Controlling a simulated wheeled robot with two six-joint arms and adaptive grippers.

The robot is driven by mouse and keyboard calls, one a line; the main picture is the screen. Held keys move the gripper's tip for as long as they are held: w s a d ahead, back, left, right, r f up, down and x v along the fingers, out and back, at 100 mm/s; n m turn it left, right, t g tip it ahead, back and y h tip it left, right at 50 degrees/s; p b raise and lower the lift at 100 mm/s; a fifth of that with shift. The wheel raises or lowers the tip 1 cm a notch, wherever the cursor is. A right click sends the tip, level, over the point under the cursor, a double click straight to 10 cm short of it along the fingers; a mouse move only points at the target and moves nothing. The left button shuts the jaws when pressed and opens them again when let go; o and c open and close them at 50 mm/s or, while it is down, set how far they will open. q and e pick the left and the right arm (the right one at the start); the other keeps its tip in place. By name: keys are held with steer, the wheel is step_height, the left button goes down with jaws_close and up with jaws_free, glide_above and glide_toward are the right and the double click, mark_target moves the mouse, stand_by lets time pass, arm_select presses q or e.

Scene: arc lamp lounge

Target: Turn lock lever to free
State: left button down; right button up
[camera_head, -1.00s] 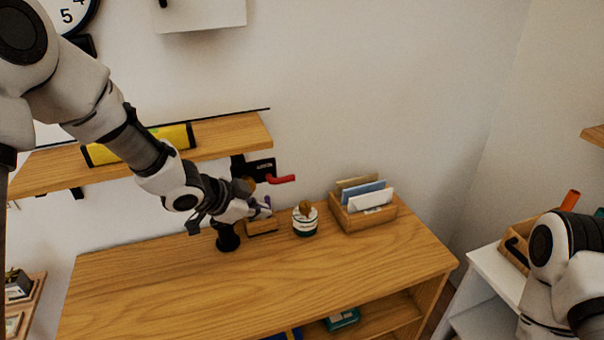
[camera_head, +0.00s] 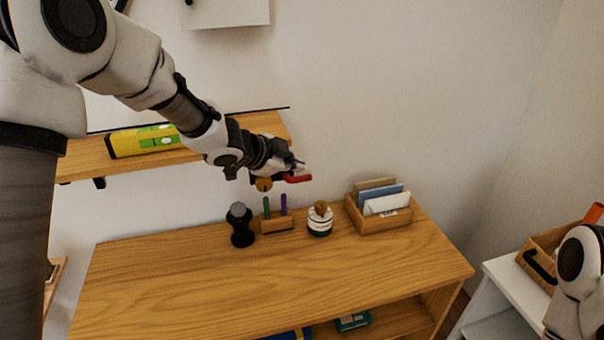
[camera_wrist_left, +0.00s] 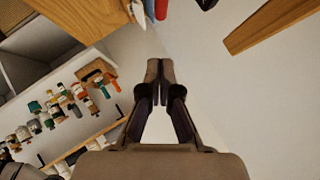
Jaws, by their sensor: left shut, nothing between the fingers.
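The red lock lever (camera_head: 298,179) sticks out to the right from the wall, just above the sideboard and past the end of the wall shelf. Its dark mounting plate is hidden behind my left gripper (camera_head: 299,164). That gripper is just above and beside the lever in the head view; I cannot tell whether it touches it. In the left wrist view the gripper's fingers (camera_wrist_left: 160,80) are closed together with nothing between them. A red piece, perhaps the lever, shows at the top edge there. A brass knob (camera_head: 264,184) hangs under the gripper. My right gripper is out of view.
The sideboard (camera_head: 260,275) below carries a dark grinder (camera_head: 240,225), a pen block (camera_head: 277,224), a jar (camera_head: 319,222) and a letter holder (camera_head: 378,220). The wall right of the lever is bare.

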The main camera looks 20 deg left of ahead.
mark_target(311, 176)
arm_select(q)
steer(key=w+f, duration=0.2)
steer(key=w+f+p, duration=0.1)
steer(key=w+f, duration=0.1)
steer(key=f, duration=0.1)
steer(key=shift+w+f, duration=0.3)
steer(key=shift+d, duration=0.15)
steer(key=shift+s+r, duration=0.1)
